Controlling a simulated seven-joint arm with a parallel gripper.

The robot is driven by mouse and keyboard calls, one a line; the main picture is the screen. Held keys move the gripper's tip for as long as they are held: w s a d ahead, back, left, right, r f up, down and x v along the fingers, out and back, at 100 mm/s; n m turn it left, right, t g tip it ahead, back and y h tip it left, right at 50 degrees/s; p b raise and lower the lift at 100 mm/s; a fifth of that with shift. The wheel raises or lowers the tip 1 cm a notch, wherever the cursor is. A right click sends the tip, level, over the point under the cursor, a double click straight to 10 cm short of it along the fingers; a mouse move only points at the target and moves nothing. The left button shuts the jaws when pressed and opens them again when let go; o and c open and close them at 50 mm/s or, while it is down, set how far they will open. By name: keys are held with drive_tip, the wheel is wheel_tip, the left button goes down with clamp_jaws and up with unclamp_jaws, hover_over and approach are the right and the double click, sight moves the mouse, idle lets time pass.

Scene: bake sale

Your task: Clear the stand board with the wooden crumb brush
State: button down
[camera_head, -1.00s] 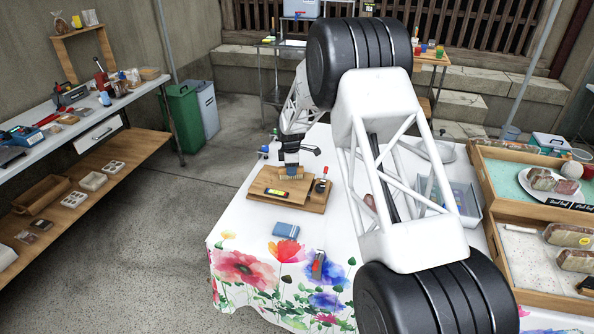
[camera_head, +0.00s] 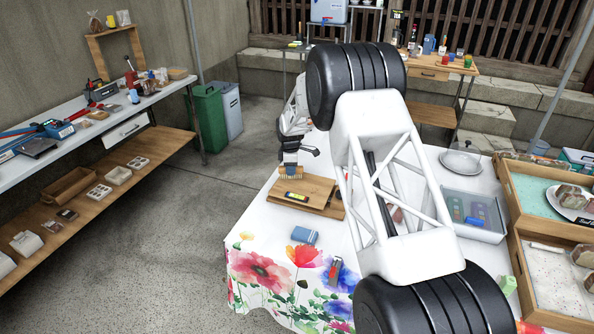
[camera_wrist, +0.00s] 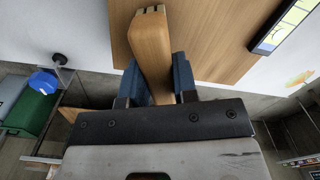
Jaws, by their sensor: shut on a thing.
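The wooden stand board (camera_head: 318,203) lies on the flowered tablecloth, with a dark label bearing a yellow patch (camera_head: 297,197) on it. My gripper (camera_head: 290,164) is shut on the wooden crumb brush (camera_head: 291,172), bristles down, at the board's far left edge. In the wrist view the brush's pale wooden handle (camera_wrist: 151,45) sits between the two blue fingers (camera_wrist: 157,82). The board (camera_wrist: 205,40) lies below it, with white cloth past its edge. I cannot tell whether the bristles touch the board. No crumbs can be made out.
A blue booklet (camera_head: 304,235) and a small red and grey item (camera_head: 335,268) lie in front of the board. A clear bin (camera_head: 478,215) and wooden display trays (camera_head: 528,268) stand to the right. Green and grey bins (camera_head: 209,122) stand on the floor behind left.

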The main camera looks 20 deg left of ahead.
drive_tip(key=shift+a, duration=0.2)
drive_tip(key=shift+d+f, duration=0.2)
drive_tip(key=shift+d, duration=7.05)
wheel_tip(320, 180, up, 9)
drive_tip(key=shift+r, duration=0.2)
drive_tip(key=shift+a, duration=0.1)
drive_tip(key=s+a+n, duration=0.4)
drive_tip(key=a+n, duration=0.5)
drive_tip(key=a, duration=0.5)
drive_tip(key=shift+a+r, duration=0.25)
drive_tip(key=shift+r, duration=0.2)
drive_tip(key=shift+f, duration=0.15)
drive_tip(key=shift+f, duration=2.4)
